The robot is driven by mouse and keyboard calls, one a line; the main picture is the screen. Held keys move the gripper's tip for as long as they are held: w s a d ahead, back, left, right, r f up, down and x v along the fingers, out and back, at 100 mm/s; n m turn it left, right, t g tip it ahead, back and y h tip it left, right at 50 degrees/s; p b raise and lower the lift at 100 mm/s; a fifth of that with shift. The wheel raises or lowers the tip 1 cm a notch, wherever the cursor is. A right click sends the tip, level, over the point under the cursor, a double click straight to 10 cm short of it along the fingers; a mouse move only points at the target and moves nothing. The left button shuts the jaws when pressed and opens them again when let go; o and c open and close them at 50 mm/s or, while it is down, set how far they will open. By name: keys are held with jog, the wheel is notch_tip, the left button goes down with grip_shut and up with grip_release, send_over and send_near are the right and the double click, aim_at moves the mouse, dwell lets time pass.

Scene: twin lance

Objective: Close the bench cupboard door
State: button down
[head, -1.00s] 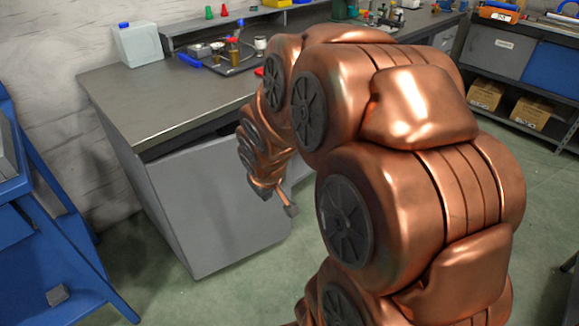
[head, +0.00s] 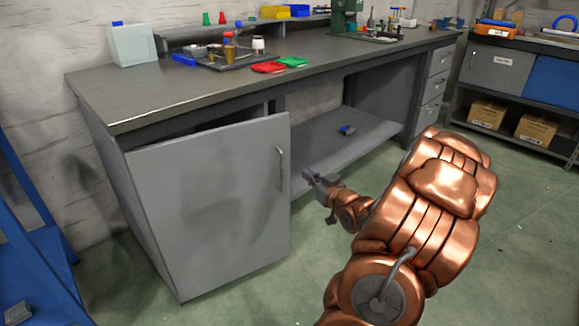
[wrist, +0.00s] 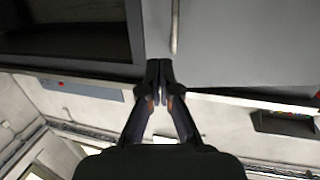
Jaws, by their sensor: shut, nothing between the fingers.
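The grey bench cupboard door (head: 210,205) is at the left end of the workbench, with a vertical handle (head: 281,168) near its right edge. A dark gap shows between its top edge and the bench top, so it stands ajar. My gripper (head: 314,178) is just right of the handle side, in front of the bench's open bay; I cannot tell whether it touches the door. In the wrist view my gripper (wrist: 159,68) has its fingers together and empty. The door (wrist: 245,40) and its handle (wrist: 175,27) lie beyond the fingertips there.
The bench top (head: 180,88) carries a tray, red and green dishes and a green machine. A low shelf (head: 345,140) with a small blue item is right of the door. A blue frame (head: 30,240) stands at the left. Green floor is clear in front.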

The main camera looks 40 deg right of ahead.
jog(key=b, duration=0.4)
send_near(285, 151)
jog(key=shift+t, duration=0.4)
jog(key=x, duration=0.5)
jog(key=shift+f, duration=0.4)
jog(key=shift+b+x, duration=0.3)
jog(key=shift+x, duration=0.75)
jog(key=shift+r, duration=0.15)
